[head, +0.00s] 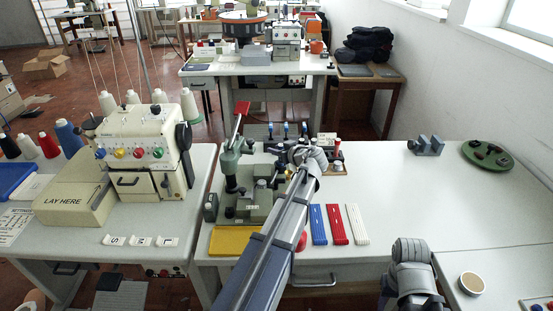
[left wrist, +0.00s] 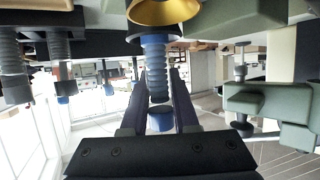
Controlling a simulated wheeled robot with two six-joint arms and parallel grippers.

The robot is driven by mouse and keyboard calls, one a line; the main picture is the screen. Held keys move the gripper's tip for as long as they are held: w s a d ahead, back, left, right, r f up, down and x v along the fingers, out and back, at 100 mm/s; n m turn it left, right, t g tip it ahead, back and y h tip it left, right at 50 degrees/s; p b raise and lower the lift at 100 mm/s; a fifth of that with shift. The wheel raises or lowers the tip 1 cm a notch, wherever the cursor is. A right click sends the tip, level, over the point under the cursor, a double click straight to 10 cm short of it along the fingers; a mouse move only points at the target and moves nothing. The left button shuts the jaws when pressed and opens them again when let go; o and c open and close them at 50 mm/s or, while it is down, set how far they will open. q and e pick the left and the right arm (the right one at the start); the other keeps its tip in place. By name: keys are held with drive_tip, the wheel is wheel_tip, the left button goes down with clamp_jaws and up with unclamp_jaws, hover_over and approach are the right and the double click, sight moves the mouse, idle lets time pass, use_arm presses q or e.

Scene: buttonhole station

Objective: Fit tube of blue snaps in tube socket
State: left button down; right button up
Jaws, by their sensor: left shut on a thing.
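My left gripper (head: 298,153) reaches over the green snap press (head: 258,190) at the back of the white table. In the left wrist view its two dark fingers (left wrist: 157,95) are shut on a ribbed grey tube with blue ends (left wrist: 156,65). One end of the tube lies at a gold funnel-like ring (left wrist: 163,10); I cannot tell whether it is inside or just in front. In the head view the arm hides the held tube. A part of my right arm shows at lower right, with no fingers visible.
More blue-tipped tubes (left wrist: 58,65) stand beside the held one. Green press parts (left wrist: 270,103) are close on the other side. Blue, red and white strips (head: 336,225) and a yellow tray (head: 235,240) lie in front. The table's right part is mostly clear.

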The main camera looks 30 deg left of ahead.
use_arm(q)
drive_tip(key=shift+f+b, duration=0.4)
drive_tip(key=shift+f, duration=0.45)
use_arm(e)
drive_tip(key=shift+f, duration=0.9)
use_arm(q)
drive_tip(key=shift+f+b, duration=0.4)
drive_tip(key=c, duration=0.7)
unclamp_jaws()
drive_tip(key=shift+r, duration=0.1)
use_arm(e)
drive_tip(key=shift+f, duration=0.3)
use_arm(q)
drive_tip(key=shift+d+r+p, duration=0.15)
drive_tip(key=shift+r+p, duration=0.4)
drive_tip(key=shift+p, duration=0.15)
drive_tip(key=p+v, duration=0.4)
drive_tip(key=v, duration=0.7)
drive_tip(key=shift+s+d, duration=0.2)
drive_tip(key=shift+d, duration=0.05)
use_arm(e)
wheel_tip(320, 180, up, 5)
drive_tip(key=shift+r, duration=0.15)
